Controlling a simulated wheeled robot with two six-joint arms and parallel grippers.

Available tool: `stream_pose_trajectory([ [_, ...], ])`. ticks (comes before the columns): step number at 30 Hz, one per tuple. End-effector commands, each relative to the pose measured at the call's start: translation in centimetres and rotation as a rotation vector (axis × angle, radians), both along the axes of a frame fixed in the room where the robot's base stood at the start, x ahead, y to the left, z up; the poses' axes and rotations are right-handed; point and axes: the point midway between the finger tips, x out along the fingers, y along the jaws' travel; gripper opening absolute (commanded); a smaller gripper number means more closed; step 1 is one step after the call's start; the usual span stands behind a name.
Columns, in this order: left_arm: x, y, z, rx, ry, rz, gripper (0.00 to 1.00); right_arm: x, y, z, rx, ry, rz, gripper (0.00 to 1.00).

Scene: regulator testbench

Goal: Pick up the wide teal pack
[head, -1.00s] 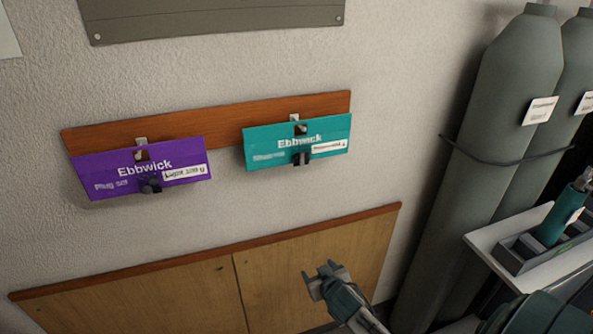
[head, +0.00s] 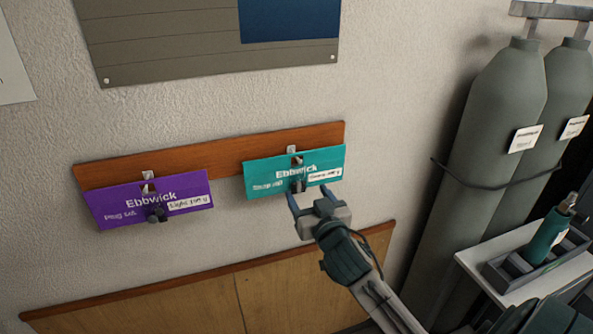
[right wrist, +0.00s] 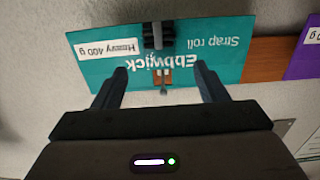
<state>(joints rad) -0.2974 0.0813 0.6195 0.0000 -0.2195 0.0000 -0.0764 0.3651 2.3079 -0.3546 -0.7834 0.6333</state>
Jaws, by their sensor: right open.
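The wide teal pack (head: 262,180) hangs from a metal hook on a wooden wall rail, with the words "Ebbwick" and "Strap roll" and a white label. In the right wrist view the teal pack (right wrist: 205,60) appears upside down, its label reading "Heavy 400 g". A dark item sits at the middle of its front. My right gripper (head: 307,195) is open just below and in front of the pack's lower edge. My left gripper is not in view.
A purple Ebbwick pack (head: 125,206) hangs to the left on the same rail (head: 215,157). Grey gas cylinders (head: 490,120) stand at the right, held by a strap. A white shelf with a teal bottle (head: 545,238) is in front of them.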

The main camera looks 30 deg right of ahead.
Motion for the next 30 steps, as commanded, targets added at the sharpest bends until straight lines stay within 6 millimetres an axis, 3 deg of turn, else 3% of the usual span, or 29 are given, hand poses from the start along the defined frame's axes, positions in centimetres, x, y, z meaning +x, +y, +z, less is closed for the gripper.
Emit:
stream_pose_trajectory([
  [7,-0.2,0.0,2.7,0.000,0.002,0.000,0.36,2.7,-0.6,1.0,0.000,0.002,-0.001,0.66],
  [12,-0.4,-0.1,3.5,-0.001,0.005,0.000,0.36,4.6,-1.1,0.7,0.000,0.001,0.000,0.66],
  [21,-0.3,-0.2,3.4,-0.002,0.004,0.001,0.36,5.0,-1.2,0.4,-0.001,0.000,0.000,0.66],
  [30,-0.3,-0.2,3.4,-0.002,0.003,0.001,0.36,5.0,-1.2,0.4,-0.001,0.001,0.000,0.07],
])
